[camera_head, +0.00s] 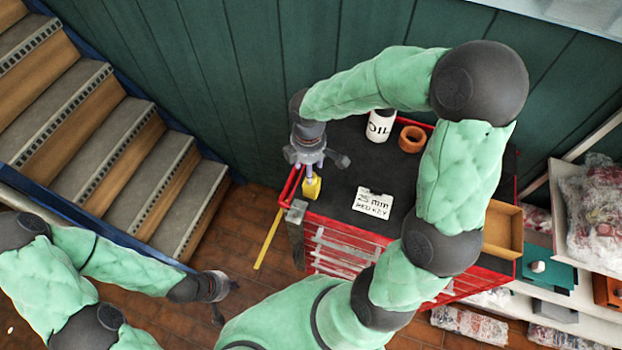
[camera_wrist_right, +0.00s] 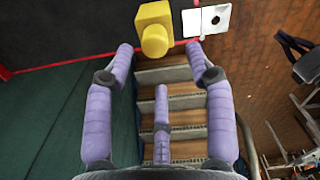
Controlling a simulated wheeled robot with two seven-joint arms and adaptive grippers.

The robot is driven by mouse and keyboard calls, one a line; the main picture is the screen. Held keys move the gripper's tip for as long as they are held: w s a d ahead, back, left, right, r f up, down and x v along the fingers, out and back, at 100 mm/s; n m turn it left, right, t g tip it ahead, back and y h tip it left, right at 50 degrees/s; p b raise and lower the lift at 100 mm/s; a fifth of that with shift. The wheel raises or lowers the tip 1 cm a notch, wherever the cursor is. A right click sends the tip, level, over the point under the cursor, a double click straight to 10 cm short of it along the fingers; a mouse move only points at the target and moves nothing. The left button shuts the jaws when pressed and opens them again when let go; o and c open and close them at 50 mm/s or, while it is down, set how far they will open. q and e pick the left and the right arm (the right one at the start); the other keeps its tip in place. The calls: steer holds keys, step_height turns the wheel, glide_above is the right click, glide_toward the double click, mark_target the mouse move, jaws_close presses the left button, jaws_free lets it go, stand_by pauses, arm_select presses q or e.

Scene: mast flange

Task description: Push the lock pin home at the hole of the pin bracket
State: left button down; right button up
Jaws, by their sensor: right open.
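A yellow block with a round knob (camera_wrist_right: 154,40) sits at the chest's edge in the right wrist view; it also shows in the head view (camera_head: 312,188). I cannot tell if it is part of the lock pin.
The red tool chest has a black top (camera_head: 345,150) holding an oil can (camera_head: 380,126), an orange ring (camera_head: 412,139) and a "25 mm" card (camera_head: 373,203). Stairs (camera_head: 120,150) rise at left. Shelves with wrapped goods (camera_head: 595,210) stand at right.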

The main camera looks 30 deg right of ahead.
steer(key=shift+d+f, duration=0.15)
steer(key=shift+f, duration=2.45)
jaws_close()
